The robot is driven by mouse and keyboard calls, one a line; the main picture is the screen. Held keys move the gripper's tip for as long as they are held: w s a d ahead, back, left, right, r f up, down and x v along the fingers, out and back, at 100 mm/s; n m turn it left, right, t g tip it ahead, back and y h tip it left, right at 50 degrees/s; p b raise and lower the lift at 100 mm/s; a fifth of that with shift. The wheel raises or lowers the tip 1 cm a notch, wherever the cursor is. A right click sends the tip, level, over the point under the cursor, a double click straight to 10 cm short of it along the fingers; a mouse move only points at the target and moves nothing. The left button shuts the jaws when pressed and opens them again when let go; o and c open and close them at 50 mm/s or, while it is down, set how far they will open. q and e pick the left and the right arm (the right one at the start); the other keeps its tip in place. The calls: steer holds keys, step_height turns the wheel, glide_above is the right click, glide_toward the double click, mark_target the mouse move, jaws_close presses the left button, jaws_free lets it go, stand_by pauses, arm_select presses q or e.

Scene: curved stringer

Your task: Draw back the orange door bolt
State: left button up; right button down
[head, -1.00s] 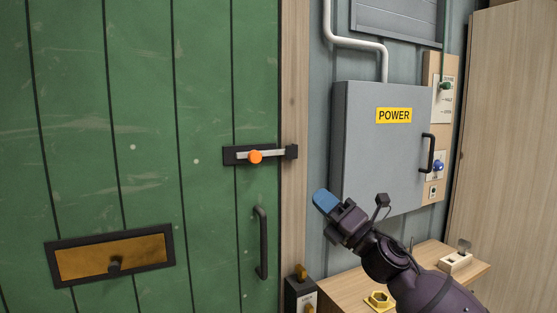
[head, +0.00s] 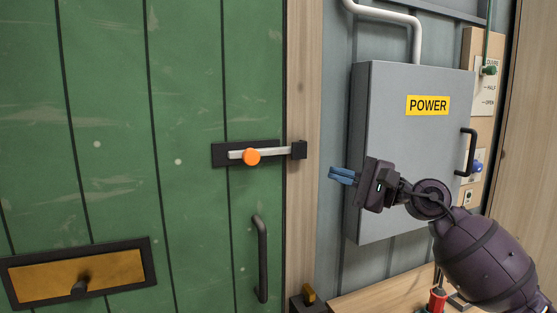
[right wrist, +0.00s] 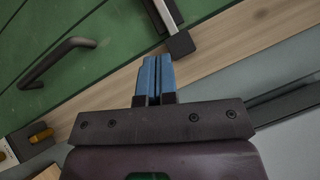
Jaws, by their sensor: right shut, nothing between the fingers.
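The door bolt is a pale metal bar (head: 278,152) with a round orange knob (head: 251,157), on a black plate (head: 219,155) on the green door (head: 190,60). Its right end reaches into a black keeper (head: 299,150) on the wooden door frame. My right gripper (head: 331,174), with blue fingers, is right of the keeper, in front of the frame and the grey box's left edge. It is shut and empty, apart from the bolt. In the right wrist view the shut fingers (right wrist: 148,60) point toward the keeper (right wrist: 181,45); the orange knob is out of that view. My left gripper is not in view.
A grey POWER box (head: 405,150) with a black handle stands right of the frame, behind my right arm. A black door handle (head: 262,258) is below the bolt. A brass letter flap (head: 110,270) is lower left. A wooden shelf (head: 370,300) is below the box.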

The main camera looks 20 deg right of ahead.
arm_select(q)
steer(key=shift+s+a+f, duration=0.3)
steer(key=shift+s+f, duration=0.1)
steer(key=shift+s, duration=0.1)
arm_select(e)
steer(key=shift+s+a+f+n, duration=0.1)
steer(key=shift+s+a+n, duration=0.15)
steer(key=shift+n, duration=0.65)
steer(key=shift+w, duration=0.1)
steer(key=p, duration=0.2)
glide_toward(264, 155)
steer(key=f+x, duration=0.1)
steer(key=x, duration=0.3)
arm_select(q)
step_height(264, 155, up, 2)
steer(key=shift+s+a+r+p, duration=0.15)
steer(key=shift+p, duration=0.35)
arm_select(e)
steer(key=a, duration=0.1)
steer(key=a+r, duration=0.1)
steer(key=a, duration=0.1)
steer(key=shift+a+r, duration=0.25)
steer(key=shift+a, duration=0.05)
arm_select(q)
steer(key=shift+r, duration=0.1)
